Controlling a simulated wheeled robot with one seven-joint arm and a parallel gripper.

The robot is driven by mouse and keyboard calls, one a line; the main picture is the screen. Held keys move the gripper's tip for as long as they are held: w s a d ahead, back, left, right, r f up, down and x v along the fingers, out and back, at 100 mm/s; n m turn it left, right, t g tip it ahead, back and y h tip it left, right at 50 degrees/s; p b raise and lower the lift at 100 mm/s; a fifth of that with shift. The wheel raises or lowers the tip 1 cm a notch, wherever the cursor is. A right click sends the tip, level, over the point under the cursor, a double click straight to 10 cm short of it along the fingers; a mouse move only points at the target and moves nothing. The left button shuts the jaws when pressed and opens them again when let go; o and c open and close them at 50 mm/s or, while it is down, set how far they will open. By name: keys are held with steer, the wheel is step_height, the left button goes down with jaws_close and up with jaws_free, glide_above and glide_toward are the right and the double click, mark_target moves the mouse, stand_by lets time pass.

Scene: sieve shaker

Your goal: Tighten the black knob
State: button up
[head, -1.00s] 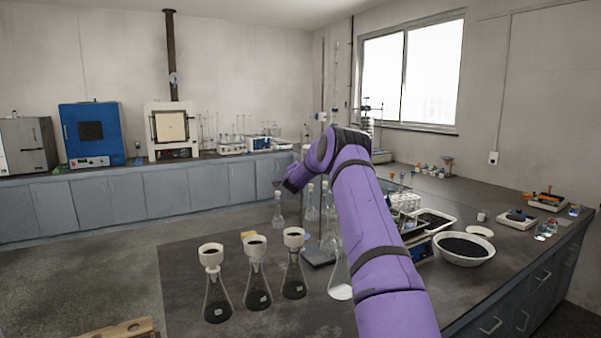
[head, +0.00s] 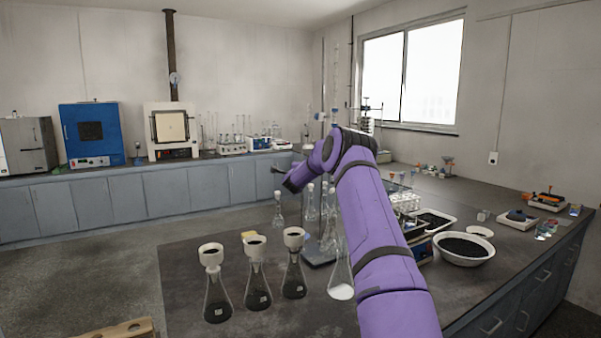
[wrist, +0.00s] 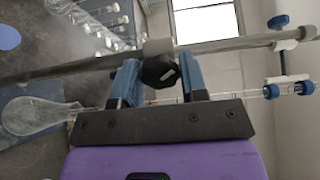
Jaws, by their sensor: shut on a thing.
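The black knob (wrist: 159,71) shows in the wrist view, below a pale clamp block (wrist: 158,47) on a long metal rod (wrist: 225,44). My gripper (wrist: 161,78) has one blue finger on each side of the knob and is shut on it. In the head view my gripper (head: 279,170) is small and dark at the end of my purple arm, above the bench's far left part. The knob cannot be made out there.
A glass flask (wrist: 38,115) is left of my gripper in the wrist view. In the head view, flasks with filter funnels (head: 257,285) stand on the near bench. A white bowl of dark grains (head: 463,247) is right of my arm.

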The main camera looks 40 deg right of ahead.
steer(key=shift+f, duration=0.1)
stand_by(0.3)
steer(key=o, duration=0.9)
steer(key=v, duration=1.1)
steer(key=shift+w, duration=0.1)
